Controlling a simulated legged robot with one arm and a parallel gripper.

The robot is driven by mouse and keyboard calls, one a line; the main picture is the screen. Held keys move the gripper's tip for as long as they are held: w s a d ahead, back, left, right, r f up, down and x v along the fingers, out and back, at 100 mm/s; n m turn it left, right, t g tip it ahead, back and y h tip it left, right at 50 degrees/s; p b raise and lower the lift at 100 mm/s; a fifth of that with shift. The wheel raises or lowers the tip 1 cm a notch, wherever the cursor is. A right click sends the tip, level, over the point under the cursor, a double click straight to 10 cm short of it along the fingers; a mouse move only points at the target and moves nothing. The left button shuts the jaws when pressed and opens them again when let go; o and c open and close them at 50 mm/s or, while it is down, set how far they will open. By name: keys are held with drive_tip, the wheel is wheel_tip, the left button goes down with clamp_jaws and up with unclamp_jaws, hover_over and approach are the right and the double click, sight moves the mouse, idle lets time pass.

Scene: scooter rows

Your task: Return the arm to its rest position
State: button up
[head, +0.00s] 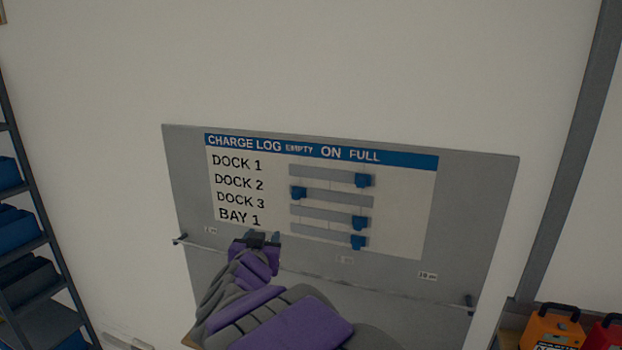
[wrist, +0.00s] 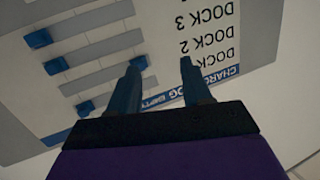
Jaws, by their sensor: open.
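My gripper (head: 262,238) is raised in front of the lower part of the charge log board (head: 400,225), just below the BAY 1 row. Its two blue-grey fingers stand apart with nothing between them, as the wrist view (wrist: 162,64) also shows. My purple and grey arm reaches up from the bottom of the head view. On the board, the blue sliders of DOCK 1 (head: 363,180), DOCK 3 (head: 359,222) and BAY 1 (head: 358,242) sit at the right, FULL side. The DOCK 2 slider (head: 299,192) sits at the left, EMPTY end. I cannot tell whether the fingers touch the board.
A thin rail (head: 400,289) crosses the lower part of the grey backing panel. A shelf rack with blue bins (head: 20,230) stands at the left. An orange case (head: 553,328) and a red case (head: 604,335) are at the lower right. The wall above is bare.

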drive_tip(key=s+d+f+n+g+y+b, duration=0.2)
drive_tip(key=s+d+f+g+b, duration=0.35)
drive_tip(key=s+f, duration=0.4)
drive_tip(key=s+d+f+n+g+y+b, duration=0.1)
drive_tip(key=s+d+f+g+y+b, duration=0.1)
drive_tip(key=s+d+f+g+b, duration=0.55)
drive_tip(key=s+d+f+g+h, duration=0.1)
drive_tip(key=s+d+f, duration=0.3)
drive_tip(key=s, duration=0.5)
drive_tip(key=s+d+f+m+g+h+b, duration=0.1)
drive_tip(key=s+d+f+g, duration=0.1)
drive_tip(key=s+d+f, duration=0.3)
drive_tip(key=s+d+f+m+g+h+b, duration=0.1)
drive_tip(key=s+d+f, duration=0.3)
drive_tip(key=s, duration=0.9)
drive_tip(key=shift+s+d+f+g+h, duration=0.2)
drive_tip(key=shift+d+f+g+h, duration=0.15)
drive_tip(key=shift+f+g+h, duration=0.15)
